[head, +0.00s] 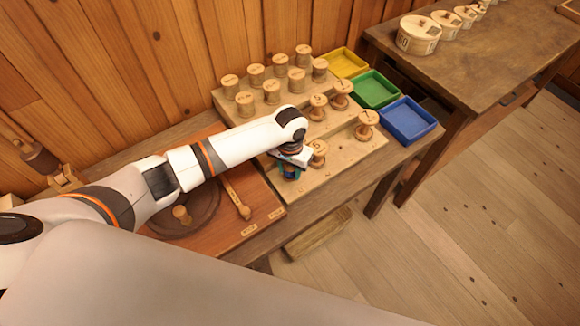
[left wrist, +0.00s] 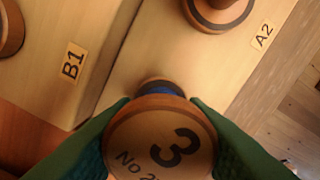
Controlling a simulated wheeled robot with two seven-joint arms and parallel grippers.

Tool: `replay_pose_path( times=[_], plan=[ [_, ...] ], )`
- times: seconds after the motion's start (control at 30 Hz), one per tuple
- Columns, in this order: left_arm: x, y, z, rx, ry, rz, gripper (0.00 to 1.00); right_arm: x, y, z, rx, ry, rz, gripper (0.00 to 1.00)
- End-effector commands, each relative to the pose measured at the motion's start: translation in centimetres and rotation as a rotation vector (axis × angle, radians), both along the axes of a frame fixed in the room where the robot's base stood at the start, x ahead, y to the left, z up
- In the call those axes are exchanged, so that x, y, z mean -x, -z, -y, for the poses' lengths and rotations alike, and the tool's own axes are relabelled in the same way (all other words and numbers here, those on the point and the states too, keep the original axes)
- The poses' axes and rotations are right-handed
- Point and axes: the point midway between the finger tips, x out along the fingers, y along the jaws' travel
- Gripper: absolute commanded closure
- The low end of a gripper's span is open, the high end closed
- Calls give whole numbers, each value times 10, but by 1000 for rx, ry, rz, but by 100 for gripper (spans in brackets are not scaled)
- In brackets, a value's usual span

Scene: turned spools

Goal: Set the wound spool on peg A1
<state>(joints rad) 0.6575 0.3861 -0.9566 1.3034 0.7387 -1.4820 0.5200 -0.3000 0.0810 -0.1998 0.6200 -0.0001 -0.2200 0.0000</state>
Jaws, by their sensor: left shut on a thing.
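My left gripper (head: 291,172) is over the near left end of the front step of the wooden peg board (head: 345,158). Its green fingers (left wrist: 158,135) are shut on the wound spool (left wrist: 160,146), a round wooden spool whose top reads "3" and "No 2". A bit of blue winding shows beyond its top flange in the left wrist view. Peg A1 and its label are hidden by the spool and gripper. I cannot tell whether the spool touches the peg or the board. My right gripper is not in view.
A spool (left wrist: 218,8) stands beside label A2 (left wrist: 263,37); label B1 (left wrist: 72,62) is on the neighbouring step. More spools (head: 367,123) stand on the board. Yellow (head: 362,66), green (head: 392,97) and blue (head: 425,130) trays lie to the right.

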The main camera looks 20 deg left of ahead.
Motion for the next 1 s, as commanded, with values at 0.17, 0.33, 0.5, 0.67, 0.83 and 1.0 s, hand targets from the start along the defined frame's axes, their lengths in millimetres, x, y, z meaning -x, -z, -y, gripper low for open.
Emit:
replay_pose_path(
  times=[0.17,0.33,0.5,0.67,0.83,1.0],
  plan=[
    [0,0,0,0,0,1,83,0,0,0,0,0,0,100],
    [0,3,0,0,0,0,83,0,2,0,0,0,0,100],
    [0,6,0,0,0,0,83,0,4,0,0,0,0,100],
    [0,10,0,0,0,1,83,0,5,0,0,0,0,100],
    [0,12,0,0,0,1,60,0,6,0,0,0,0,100],
    [0,12,0,0,0,1,52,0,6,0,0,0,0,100]
  ],
)
